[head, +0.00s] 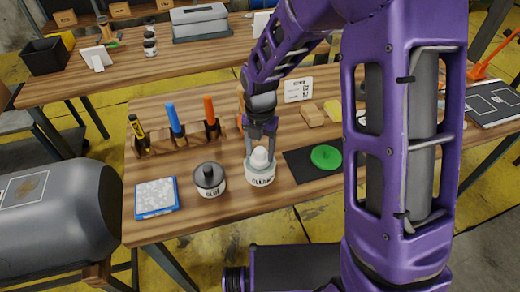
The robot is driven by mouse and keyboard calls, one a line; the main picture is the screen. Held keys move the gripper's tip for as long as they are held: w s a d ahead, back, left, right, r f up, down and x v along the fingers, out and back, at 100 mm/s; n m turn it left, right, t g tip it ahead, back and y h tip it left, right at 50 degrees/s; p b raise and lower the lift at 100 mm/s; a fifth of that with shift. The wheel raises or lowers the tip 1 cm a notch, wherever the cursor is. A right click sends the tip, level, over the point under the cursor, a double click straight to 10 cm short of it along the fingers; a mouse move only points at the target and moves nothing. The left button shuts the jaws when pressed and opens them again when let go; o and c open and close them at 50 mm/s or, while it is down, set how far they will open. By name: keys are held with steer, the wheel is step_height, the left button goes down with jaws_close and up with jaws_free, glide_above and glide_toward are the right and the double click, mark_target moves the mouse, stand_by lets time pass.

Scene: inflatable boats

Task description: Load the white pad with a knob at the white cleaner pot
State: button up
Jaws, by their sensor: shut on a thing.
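The white cleaner pot (260,177), with dark lettering on its front, stands upright near the front edge of the wooden table. My gripper (261,150) points down right over it, its two fingers on either side of a white rounded knob (260,156). The gripper is shut on this knob, which belongs to the white pad. The pad's lower part is hidden at the pot's mouth, so I cannot tell how deep it sits.
A dark-lidded glue pot (210,181) stands just left of the cleaner pot. A blue-edged tray (156,198) lies further left. A wooden rack (178,143) holds yellow, blue and orange tools behind. A green disc (326,156) lies on a black mat (298,165) to the right.

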mark_target(263, 150)
steer(key=shift+f, duration=0.6)
stand_by(1.6)
steer(key=shift+r, duration=0.1)
step_height(263, 150, up, 3)
steer(key=shift+f+p, duration=0.15)
steer(key=shift+p, duration=0.95)
steer(key=shift+r, duration=2.15)
steer(key=shift+d+f+m, duration=0.25)
steer(key=shift+d+m, duration=0.15)
steer(key=shift+m, duration=0.5)
steer(key=d+f+m, duration=0.2)
steer(key=d+m, duration=0.4)
steer(key=m, duration=0.8)
steer(key=d+f+m, duration=0.3)
steer(key=d+m, duration=0.2)
steer(key=m, duration=1)
steer(key=shift+w+d+m, duration=0.25)
steer(key=shift+d+m, duration=0.05)
steer(key=shift+d, duration=0.1)
